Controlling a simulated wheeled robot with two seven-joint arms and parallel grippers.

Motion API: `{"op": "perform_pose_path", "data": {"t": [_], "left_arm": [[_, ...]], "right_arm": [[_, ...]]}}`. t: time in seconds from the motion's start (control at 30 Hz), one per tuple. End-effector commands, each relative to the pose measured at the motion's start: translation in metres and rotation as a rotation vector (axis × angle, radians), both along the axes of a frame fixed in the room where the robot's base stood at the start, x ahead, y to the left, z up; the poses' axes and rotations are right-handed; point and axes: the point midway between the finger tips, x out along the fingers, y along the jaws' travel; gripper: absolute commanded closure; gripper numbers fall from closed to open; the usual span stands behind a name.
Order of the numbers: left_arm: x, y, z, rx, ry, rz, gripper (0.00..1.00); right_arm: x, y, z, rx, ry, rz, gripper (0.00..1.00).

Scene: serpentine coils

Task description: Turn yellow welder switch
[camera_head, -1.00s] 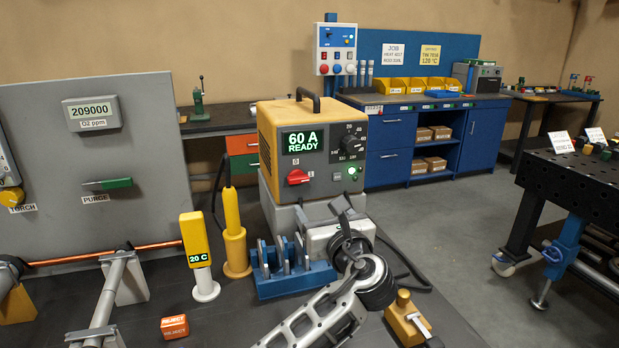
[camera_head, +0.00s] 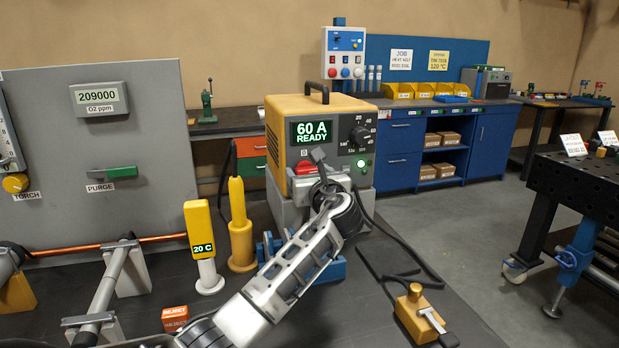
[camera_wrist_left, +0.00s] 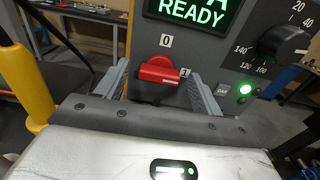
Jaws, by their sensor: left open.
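The yellow welder (camera_head: 325,108) stands on a grey block, its display reading 60 A READY. Its red switch (camera_wrist_left: 158,70) sits on the front panel between marks 0 and 1, its handle lying roughly level and pointing toward the 1. In the head view the switch (camera_head: 304,168) is partly hidden by my gripper. My left gripper (camera_head: 318,165) is in front of the panel. In the left wrist view its open fingers (camera_wrist_left: 160,82) stand on either side of the switch, with gaps visible. My right gripper is not in view.
A black dial (camera_head: 360,136) and green light (camera_head: 361,163) are right of the switch. A yellow torch (camera_head: 240,235) and a yellow meter (camera_head: 200,226) stand left. A blue rack (camera_head: 333,270) is behind my arm. A brass clamp (camera_head: 415,312) lies front right.

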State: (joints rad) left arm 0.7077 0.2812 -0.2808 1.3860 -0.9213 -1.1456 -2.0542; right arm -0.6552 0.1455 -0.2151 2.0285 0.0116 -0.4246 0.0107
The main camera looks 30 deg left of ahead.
Motion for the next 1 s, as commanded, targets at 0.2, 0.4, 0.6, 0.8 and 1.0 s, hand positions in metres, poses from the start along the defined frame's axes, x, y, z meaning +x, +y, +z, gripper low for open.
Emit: {"op": "perform_pose_path", "data": {"t": [0.2, 0.4, 0.6, 0.8, 1.0], "left_arm": [[-0.0003, -0.0002, 0.0003, 0.0, 0.0, 0.0, 0.63], [-0.0003, -0.0004, 0.0001, -0.001, -0.001, 0.001, 0.78], [-0.0005, -0.0005, 0.0001, -0.021, -0.024, 0.001, 0.77], [-0.0008, -0.0005, 0.0003, -0.086, -0.1, 0.001, 0.77], [-0.0013, 0.0002, -0.0005, -0.195, -0.227, 0.002, 0.77]], "right_arm": [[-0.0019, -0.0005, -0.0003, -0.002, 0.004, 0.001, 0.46], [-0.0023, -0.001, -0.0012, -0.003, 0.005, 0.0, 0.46], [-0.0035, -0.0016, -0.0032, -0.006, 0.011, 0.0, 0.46], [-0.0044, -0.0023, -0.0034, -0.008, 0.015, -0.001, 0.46], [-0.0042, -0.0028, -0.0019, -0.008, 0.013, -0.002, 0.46]]}}
